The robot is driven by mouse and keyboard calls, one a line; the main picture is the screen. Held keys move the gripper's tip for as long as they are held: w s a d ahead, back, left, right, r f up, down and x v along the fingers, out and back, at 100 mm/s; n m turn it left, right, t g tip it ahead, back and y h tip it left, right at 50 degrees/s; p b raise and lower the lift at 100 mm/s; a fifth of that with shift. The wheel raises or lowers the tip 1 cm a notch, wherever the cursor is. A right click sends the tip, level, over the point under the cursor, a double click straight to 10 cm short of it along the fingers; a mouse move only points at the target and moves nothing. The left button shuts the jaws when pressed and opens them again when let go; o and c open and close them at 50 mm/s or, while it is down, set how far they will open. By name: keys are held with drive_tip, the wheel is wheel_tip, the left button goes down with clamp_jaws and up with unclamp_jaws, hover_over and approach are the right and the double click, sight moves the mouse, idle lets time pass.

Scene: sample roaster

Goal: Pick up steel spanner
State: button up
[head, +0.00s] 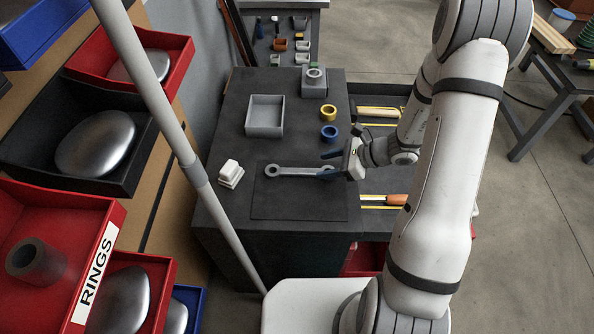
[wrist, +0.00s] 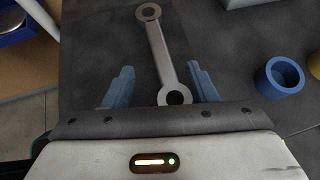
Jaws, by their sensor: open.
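The steel spanner (head: 294,170) lies on the dark mat on the bench top, with a ring at its left end in the head view. In the wrist view the spanner (wrist: 157,52) runs away from me, one ring far and the other near the gripper's palm. My gripper (head: 330,164) is at the spanner's right end. Its blue fingers (wrist: 160,82) are spread, one on each side of the spanner's near part, with gaps on both sides. The gripper hides the right end of the spanner in the head view.
A grey tray (head: 265,116), a yellow ring (head: 328,112) and a blue ring (head: 329,132) stand behind the spanner. White blocks (head: 231,174) sit left of the dark mat (head: 290,207). A pale pole (head: 158,90) crosses the left side. The mat's front is clear.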

sight(301, 171)
drive_tip(key=x, duration=0.7)
drive_tip(key=shift+a+f, duration=0.1)
drive_tip(key=shift+f, duration=0.05)
drive_tip(key=shift+c, duration=0.2)
clamp_jaws()
